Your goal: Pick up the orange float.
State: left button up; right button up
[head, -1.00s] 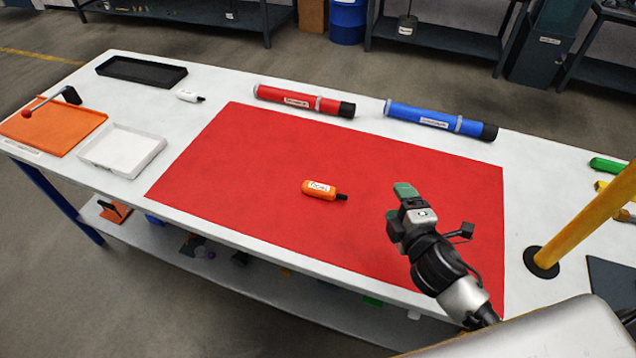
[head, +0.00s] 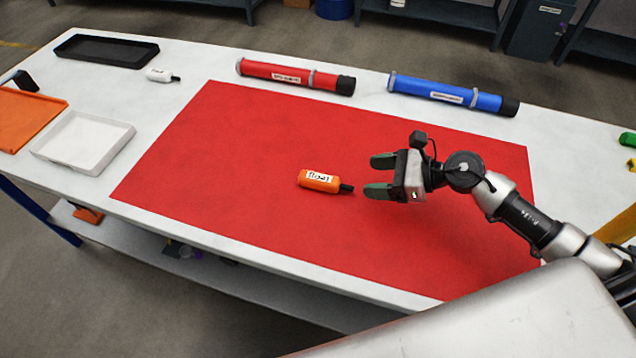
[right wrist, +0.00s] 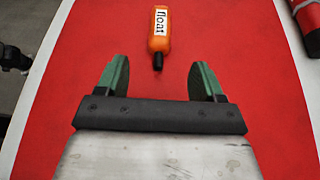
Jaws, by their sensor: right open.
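The orange float (head: 319,180) lies on its side on the red mat (head: 240,150), with a white label reading "float" and a black tip pointing right. My right gripper (head: 377,176) is open and empty just to the right of the float, its green fingers pointing left towards it. In the right wrist view the float (right wrist: 160,36) lies beyond the fingertips, roughly centred between them, with its black tip towards the gripper (right wrist: 160,75). They do not touch. My left gripper is not in view.
A red tube (head: 290,76) and a blue tube (head: 440,94) lie along the mat's far edge. A white float (head: 160,75), black tray (head: 100,49), white tray (head: 85,142) and orange tray (head: 25,120) are at the left. The mat around the float is clear.

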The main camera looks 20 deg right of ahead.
aim_at(328, 178)
jog(key=p+x, duration=0.1)
jog(key=x, duration=0.3)
jog(key=shift+w+a, duration=0.2)
jog(key=shift+a, duration=0.2)
jog(key=p+x, duration=0.1)
jog(key=x, duration=0.3)
jog(key=shift+w+a+f, duration=0.25)
jog(key=shift+f, duration=0.05)
jog(key=shift+w+a+f+p, duration=0.25)
jog(key=shift+a+p, duration=0.05)
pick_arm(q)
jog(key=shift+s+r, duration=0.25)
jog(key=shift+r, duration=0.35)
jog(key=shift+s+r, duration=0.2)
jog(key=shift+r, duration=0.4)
pick_arm(e)
jog(key=c, duration=1)
